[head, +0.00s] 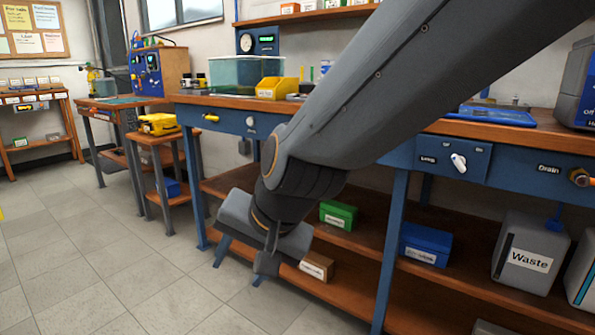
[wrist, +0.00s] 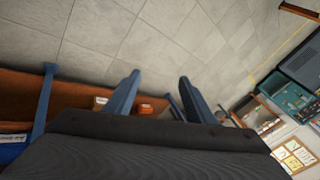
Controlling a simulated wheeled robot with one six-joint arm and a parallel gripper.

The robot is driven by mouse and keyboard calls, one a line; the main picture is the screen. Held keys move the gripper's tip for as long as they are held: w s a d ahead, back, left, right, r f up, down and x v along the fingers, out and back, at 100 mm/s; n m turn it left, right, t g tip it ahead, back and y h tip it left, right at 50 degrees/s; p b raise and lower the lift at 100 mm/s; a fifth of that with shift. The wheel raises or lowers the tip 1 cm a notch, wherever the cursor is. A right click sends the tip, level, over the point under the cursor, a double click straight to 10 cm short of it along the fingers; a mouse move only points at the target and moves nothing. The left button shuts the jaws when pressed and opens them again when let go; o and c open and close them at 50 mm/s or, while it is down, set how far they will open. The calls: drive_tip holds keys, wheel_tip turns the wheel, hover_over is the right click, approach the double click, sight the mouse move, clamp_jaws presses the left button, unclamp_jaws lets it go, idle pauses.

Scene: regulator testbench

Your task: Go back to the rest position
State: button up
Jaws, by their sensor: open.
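My gripper (head: 238,268) hangs low in front of the blue workbench (head: 232,119) in the head view, at the end of my grey arm that crosses the picture from the upper right. Its fingers point down toward the tiled floor. In the wrist view my gripper (wrist: 152,92) shows two blue fingers standing well apart. Nothing is between them but floor and part of the lower shelf. The gripper is open and empty. My arm hides part of the bench top and shelf.
The bench's lower shelf (head: 350,290) lies close beside my gripper. A small stand (head: 160,140) is further left. The tiled floor (head: 90,260) at left is clear.

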drive_tip(key=s+d+f+n+g+h, duration=0.2)
drive_tip(key=s+d+f+n, duration=0.15)
drive_tip(key=s, duration=0.35)
drive_tip(key=s+d+f+n+g+h, duration=0.1)
drive_tip(key=s+d+f+n+g, duration=0.1)
drive_tip(key=s+d+n, duration=0.35)
drive_tip(key=d+r+m+h+p, duration=0.1)
drive_tip(key=d+r+m+p, duration=0.2)
drive_tip(key=d+r+p, duration=0.7)
drive_tip(key=s+d+r+m+p, duration=0.1)
drive_tip(key=d+r+m+p, duration=0.3)
drive_tip(key=d+r+p, duration=0.5)
wheel_tip(320, 180, up, 7)
drive_tip(key=p, duration=1.4)
drive_tip(key=shift+d+h, duration=0.35)
drive_tip(key=shift+h, duration=0.05)
